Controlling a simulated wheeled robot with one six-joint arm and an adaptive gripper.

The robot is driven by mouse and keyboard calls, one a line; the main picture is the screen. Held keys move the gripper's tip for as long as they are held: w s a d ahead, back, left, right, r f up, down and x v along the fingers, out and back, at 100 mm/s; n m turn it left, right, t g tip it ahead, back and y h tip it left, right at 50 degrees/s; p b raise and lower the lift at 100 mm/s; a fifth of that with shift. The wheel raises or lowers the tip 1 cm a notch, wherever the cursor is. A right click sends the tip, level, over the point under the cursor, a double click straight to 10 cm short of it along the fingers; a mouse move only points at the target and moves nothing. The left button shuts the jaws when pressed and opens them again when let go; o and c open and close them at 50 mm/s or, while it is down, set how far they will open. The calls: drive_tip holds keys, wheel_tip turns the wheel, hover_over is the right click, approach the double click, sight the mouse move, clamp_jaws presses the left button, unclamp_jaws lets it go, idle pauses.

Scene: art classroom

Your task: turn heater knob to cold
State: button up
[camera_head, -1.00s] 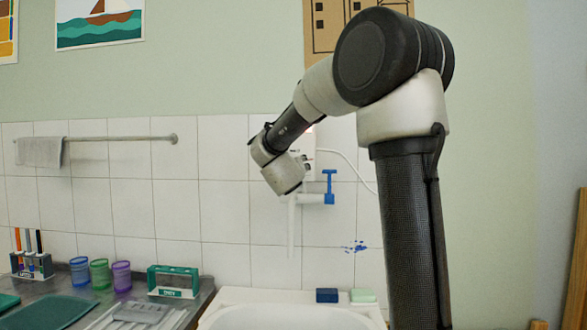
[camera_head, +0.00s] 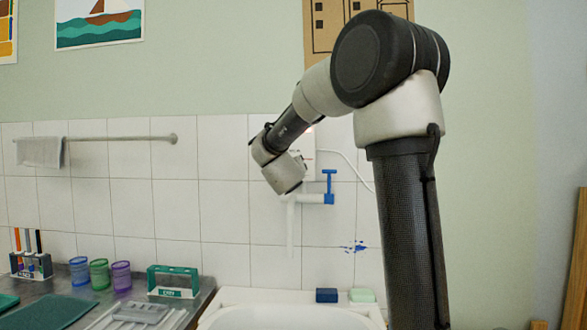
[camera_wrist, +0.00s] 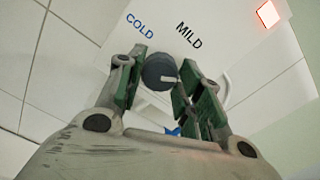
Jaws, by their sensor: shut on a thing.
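In the wrist view the dark grey round heater knob (camera_wrist: 158,72) sits between the two green-padded fingers of my gripper (camera_wrist: 157,82), which is shut on it. A short white pointer line on the knob points to the right, toward the right finger. The printed word COLD is up and left of the knob, and MILD is up and right. A red light glows on the white heater (camera_wrist: 225,35). In the head view the heater (camera_head: 309,142) is mostly hidden behind my wrist, and the knob and fingers cannot be made out.
A blue tap handle (camera_head: 329,184) with a white spout (camera_head: 291,228) is just below the heater, close to my wrist. A white sink (camera_head: 290,318) lies beneath. A towel rail (camera_head: 120,138) is on the tiled wall at left. Cups and holders stand on the left counter.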

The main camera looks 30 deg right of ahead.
drive_tip(key=n, duration=1.3)
drive_tip(key=shift+n, duration=0.4)
drive_tip(key=n, duration=0.4)
drive_tip(key=shift+n, duration=0.3)
drive_tip(key=n, duration=0.4)
drive_tip(key=shift+f+n, duration=0.15)
drive_tip(key=shift+n, duration=0.25)
drive_tip(key=o, duration=1)
drive_tip(key=shift+o, duration=0.2)
drive_tip(key=shift+s+a, duration=0.1)
drive_tip(key=shift+a, duration=0.05)
